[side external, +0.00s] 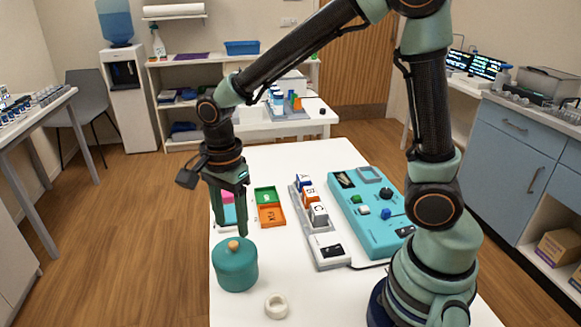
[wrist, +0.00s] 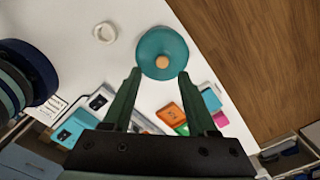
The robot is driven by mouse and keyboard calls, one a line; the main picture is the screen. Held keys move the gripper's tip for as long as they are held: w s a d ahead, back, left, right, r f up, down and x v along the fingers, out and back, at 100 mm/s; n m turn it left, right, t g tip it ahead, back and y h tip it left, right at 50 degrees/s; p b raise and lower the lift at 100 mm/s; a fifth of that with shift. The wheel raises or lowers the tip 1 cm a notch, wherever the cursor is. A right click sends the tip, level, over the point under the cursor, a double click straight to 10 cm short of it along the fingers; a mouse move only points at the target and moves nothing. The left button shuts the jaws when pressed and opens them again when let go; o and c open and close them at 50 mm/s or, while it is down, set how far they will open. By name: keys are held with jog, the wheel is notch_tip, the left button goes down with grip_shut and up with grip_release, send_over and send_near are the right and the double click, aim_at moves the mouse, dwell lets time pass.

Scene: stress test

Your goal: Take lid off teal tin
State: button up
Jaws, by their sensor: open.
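The teal tin (side external: 236,269) stands upright near the left front edge of the white table. Its lid (side external: 233,249) is on it and has a round wooden knob (side external: 234,245). In the wrist view the lid (wrist: 160,45) shows from above with its knob (wrist: 163,61) just beyond my fingertips. My gripper (side external: 228,226) points down above the tin, open and empty. In the wrist view my gripper's fingertips (wrist: 160,72) are apart, one to each side below the knob. They do not appear to touch the lid.
A white ring (side external: 277,306) lies on the table beside the tin. Behind stand green and orange trays (side external: 270,206), a grey rack of lettered blocks (side external: 310,205) and a teal panel (side external: 372,230) with buttons. The table edge (side external: 210,225) is close on the left.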

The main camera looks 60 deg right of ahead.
aim_at(233, 243)
jog(key=shift+w+f, duration=0.15)
jog(key=shift+f, duration=2.5)
grip_shut()
